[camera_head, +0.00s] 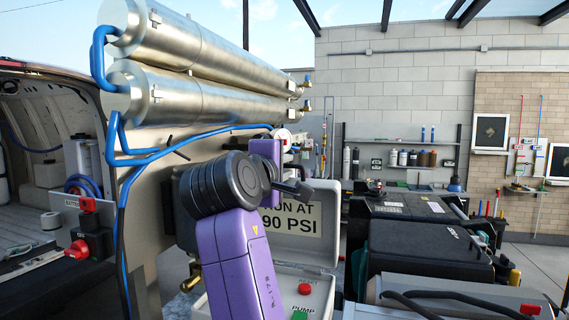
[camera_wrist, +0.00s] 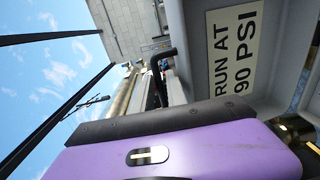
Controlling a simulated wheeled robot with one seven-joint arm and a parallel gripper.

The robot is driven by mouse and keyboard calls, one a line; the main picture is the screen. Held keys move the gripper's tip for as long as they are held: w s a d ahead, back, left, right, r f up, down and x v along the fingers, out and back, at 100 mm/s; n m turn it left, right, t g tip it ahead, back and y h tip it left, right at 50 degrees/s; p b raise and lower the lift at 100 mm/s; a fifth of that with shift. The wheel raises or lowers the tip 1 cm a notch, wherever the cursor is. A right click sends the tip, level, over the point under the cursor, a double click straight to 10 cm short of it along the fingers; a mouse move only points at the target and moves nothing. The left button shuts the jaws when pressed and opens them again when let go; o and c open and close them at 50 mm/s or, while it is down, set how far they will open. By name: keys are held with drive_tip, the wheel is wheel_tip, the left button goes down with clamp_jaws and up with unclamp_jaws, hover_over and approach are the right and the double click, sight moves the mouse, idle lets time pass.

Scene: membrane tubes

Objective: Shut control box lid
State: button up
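The control box (camera_head: 322,292) is light grey and sits low in the middle of the head view, with a red button (camera_head: 304,288) and a green button (camera_head: 299,315) on its panel. Its lid (camera_head: 300,251) stands open and upright, with a label ending in "90 PSI". My purple arm hides the left part of the box and lid. My gripper (camera_head: 292,187) is near the lid's upper left edge; I cannot tell whether it touches. In the wrist view the lid (camera_wrist: 285,60) fills the upper right, close by, with "RUN AT 90 PSI" readable. The finger opening is not clear.
Two steel membrane tubes (camera_head: 205,45) with blue hoses run above my arm. A panel with a red-knobbed switch (camera_head: 80,248) is at left. Black cases (camera_head: 425,250) stand right of the box. A grey case with black cables (camera_head: 450,295) lies at front right.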

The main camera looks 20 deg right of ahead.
clamp_jaws()
idle(1.4)
